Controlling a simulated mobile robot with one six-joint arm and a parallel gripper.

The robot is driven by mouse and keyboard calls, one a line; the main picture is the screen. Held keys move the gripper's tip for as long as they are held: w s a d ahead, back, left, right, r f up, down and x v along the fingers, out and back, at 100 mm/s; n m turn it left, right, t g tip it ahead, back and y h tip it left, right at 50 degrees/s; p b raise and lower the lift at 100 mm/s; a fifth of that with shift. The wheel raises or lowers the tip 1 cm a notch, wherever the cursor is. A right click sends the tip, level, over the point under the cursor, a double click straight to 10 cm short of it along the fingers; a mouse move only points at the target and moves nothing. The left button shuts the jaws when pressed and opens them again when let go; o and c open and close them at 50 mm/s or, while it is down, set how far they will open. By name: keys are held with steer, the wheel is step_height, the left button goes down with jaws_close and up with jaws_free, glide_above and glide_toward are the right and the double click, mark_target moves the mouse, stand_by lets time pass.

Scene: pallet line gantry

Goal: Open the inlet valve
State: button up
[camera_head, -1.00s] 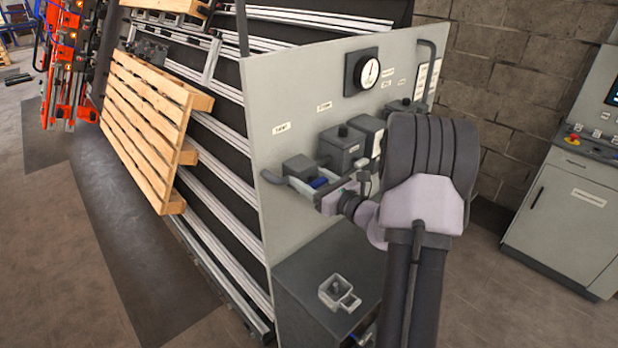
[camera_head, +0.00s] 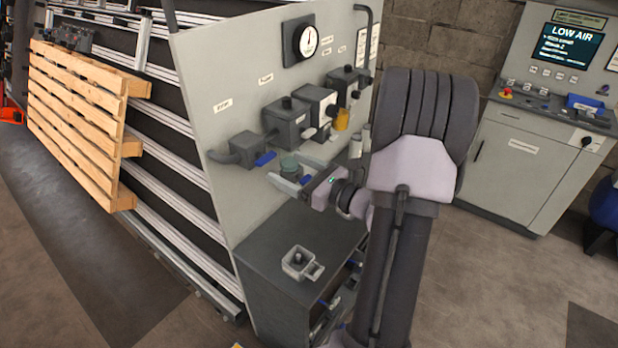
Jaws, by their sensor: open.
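The inlet valve appears to be the grey block (camera_head: 243,150) on the left of the upright panel, with a pipe entering from its left. Its blue handle (camera_head: 265,159) sticks out on the block's right side. My gripper (camera_head: 288,172) is open, to the right of and a little below the blue handle, apart from it in the picture. My arm hides the right part of the panel.
A grey panel (camera_head: 215,75) carries a gauge (camera_head: 305,40), more grey units (camera_head: 287,118) and a yellow part (camera_head: 341,119). Below, a dark cabinet top (camera_head: 265,245) holds a small metal fitting (camera_head: 299,262). A console (camera_head: 530,150) at right reads LOW AIR. A pallet (camera_head: 75,110) leans at left.

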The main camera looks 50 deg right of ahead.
steer(key=s, duration=0.6)
steer(key=shift+s+d, duration=0.2)
steer(key=shift+d, duration=0.05)
